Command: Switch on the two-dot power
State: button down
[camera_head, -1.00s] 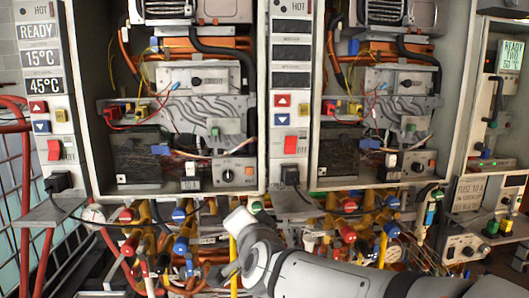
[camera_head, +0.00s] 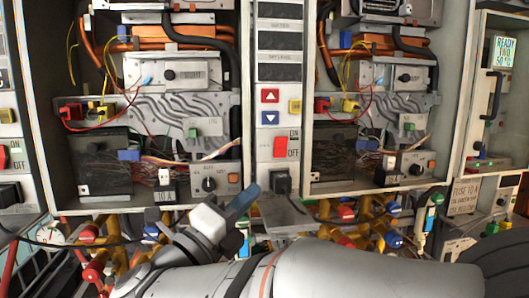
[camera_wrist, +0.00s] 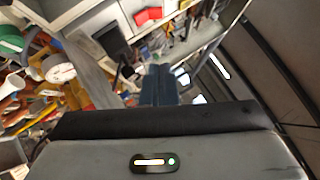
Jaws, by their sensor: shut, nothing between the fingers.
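The middle control panel (camera_head: 279,93) has dark displays, red and blue arrow buttons, and a red rocker switch (camera_head: 281,148) beside ON and OFF marks. Its dot marking is out of view, and I cannot tell the rocker's tilt. A black plug (camera_head: 282,183) sits below the switch. My gripper (camera_head: 243,200) is shut and empty, its blue fingers slanting up to the right, lower left in the picture of the switch and plug. In the wrist view the fingers (camera_wrist: 161,84) are together. A red part (camera_wrist: 148,16) near the top there seems to be the rocker.
Open heater cabinets (camera_head: 150,110) and (camera_head: 370,110) stand on both sides, full of wires and hoses. Valves and pipes (camera_head: 385,235) crowd the space below. Another unit (camera_head: 503,90) with a lit green display stands at the right.

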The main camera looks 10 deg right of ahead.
jog(key=p, duration=0.5)
send_near(286, 141)
jog(key=s+d+x, duration=0.1)
jog(key=x, duration=0.4)
jog(key=shift+w+a+r+p, duration=0.1)
jog(key=shift+w+p, duration=0.1)
jog(key=shift+w, duration=0.15)
jog(key=shift+w+a+r+p, duration=0.1)
jog(key=shift+w+r+p, duration=0.05)
jog(key=shift+w, duration=0.2)
